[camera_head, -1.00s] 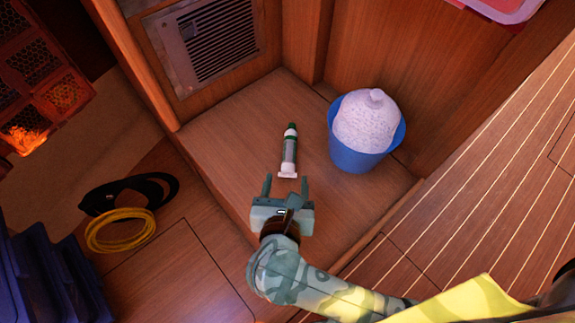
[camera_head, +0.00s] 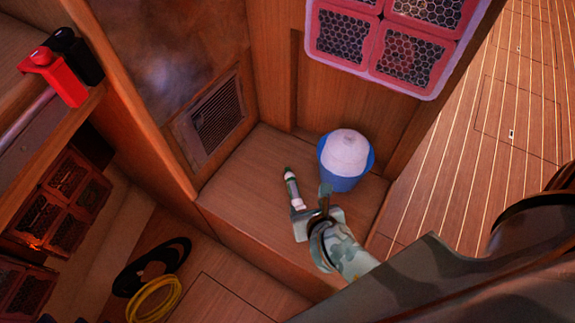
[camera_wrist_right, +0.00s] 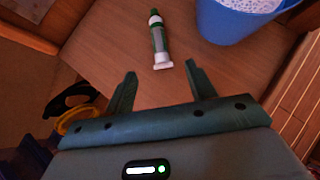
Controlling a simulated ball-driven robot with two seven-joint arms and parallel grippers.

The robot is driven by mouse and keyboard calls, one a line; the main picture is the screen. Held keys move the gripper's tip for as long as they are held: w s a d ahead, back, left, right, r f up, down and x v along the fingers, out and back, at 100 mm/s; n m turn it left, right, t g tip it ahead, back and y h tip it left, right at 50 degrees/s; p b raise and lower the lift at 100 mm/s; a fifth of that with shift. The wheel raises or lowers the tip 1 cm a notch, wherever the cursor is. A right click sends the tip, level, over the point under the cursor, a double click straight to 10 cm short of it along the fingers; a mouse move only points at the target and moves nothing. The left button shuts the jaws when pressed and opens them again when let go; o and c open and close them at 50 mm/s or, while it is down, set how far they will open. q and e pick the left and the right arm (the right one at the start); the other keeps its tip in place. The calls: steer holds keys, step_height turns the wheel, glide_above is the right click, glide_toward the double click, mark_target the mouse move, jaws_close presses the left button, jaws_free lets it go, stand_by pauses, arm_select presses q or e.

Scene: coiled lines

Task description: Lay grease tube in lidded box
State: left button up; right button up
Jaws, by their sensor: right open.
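The grease tube (camera_head: 292,187), green and white with a dark green cap, lies on the wooden ledge. It also shows in the right wrist view (camera_wrist_right: 159,42), its white flat end toward my gripper. My right gripper (camera_head: 311,201) is open at that white end. In the wrist view its two fingers (camera_wrist_right: 160,72) are spread and empty, with the tube just beyond the tips. I cannot make out a lidded box in either view. My left gripper is not in view.
A blue bucket (camera_head: 343,182) with a white lumpy load stands right of the tube. A vent grille (camera_head: 217,113) is in the wall behind. Black and yellow coils (camera_head: 152,300) lie on the lower floor at left. A pink-framed mesh panel (camera_head: 392,93) hangs at upper right.

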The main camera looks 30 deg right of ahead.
steer(key=b, duration=0.3)
glide_toward(295, 190)
steer(key=b+x, duration=0.1)
steer(key=x, duration=0.1)
steer(key=b+x, duration=0.1)
steer(key=x, duration=0.1)
steer(key=shift+s+f, duration=0.2)
steer(key=shift+f, duration=0.05)
steer(key=shift+w+d+f, duration=0.15)
steer(key=shift+w+f, duration=0.15)
steer(key=shift+w, duration=0.15)
steer(key=b+x, duration=0.3)
steer(key=x, duration=0.1)
steer(key=shift+f, duration=0.1)
steer(key=shift+w+f+b, duration=0.25)
steer(key=shift+b, duration=0.05)
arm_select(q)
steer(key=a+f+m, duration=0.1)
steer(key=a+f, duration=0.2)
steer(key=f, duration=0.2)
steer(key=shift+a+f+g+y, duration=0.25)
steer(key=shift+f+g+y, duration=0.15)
arm_select(e)
steer(key=shift+w+r, duration=0.1)
steer(key=shift+r, duration=0.1)
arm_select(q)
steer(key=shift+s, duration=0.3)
arm_select(e)
steer(key=c, duration=1.2)
